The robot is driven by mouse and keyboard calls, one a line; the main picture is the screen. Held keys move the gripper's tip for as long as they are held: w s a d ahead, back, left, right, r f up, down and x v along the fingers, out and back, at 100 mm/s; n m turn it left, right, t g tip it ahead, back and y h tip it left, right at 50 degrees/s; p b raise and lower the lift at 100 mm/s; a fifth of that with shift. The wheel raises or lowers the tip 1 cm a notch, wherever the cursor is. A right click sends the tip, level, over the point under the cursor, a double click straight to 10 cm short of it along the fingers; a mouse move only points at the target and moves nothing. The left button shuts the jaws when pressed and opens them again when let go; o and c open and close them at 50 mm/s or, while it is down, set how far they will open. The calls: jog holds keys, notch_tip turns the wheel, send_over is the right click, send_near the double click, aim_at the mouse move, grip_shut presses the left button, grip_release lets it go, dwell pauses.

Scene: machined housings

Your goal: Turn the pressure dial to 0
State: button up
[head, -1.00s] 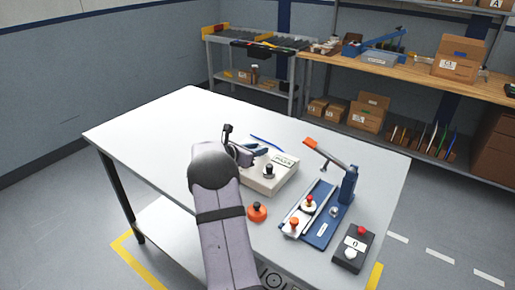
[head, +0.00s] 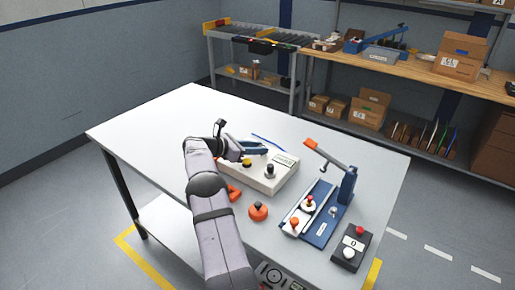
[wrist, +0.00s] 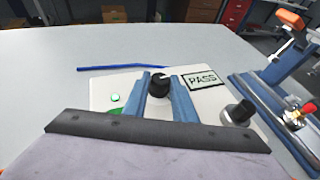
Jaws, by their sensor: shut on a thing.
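A light-coloured control box (head: 262,183) stands on the table, and it also shows in the wrist view (wrist: 100,90). A black dial with a pale mark (wrist: 159,83) sits on its top. My gripper (wrist: 160,84) has its two blue fingers on either side of this dial and is shut on it. In the head view my gripper (head: 252,148) is over the box's far left part and hides the dial. A second black knob (wrist: 238,111) stands on the box to the right, also seen in the head view (head: 269,170). The dial's number markings cannot be read.
The box has a PASS label (wrist: 203,80), a green light (wrist: 115,97) and a yellow button (head: 247,162). An orange-based knob (head: 258,211), a blue lever fixture (head: 326,225) and a dark button box (head: 352,248) stand nearby. The table's left side is clear.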

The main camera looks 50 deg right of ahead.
jog(key=shift+r, duration=0.2)
jog(key=o, duration=1)
jog(key=shift+f, duration=0.1)
jog(key=shift+o, duration=0.2)
jog(key=shift+b+v, duration=0.85)
jog(key=shift+v, duration=2.8)
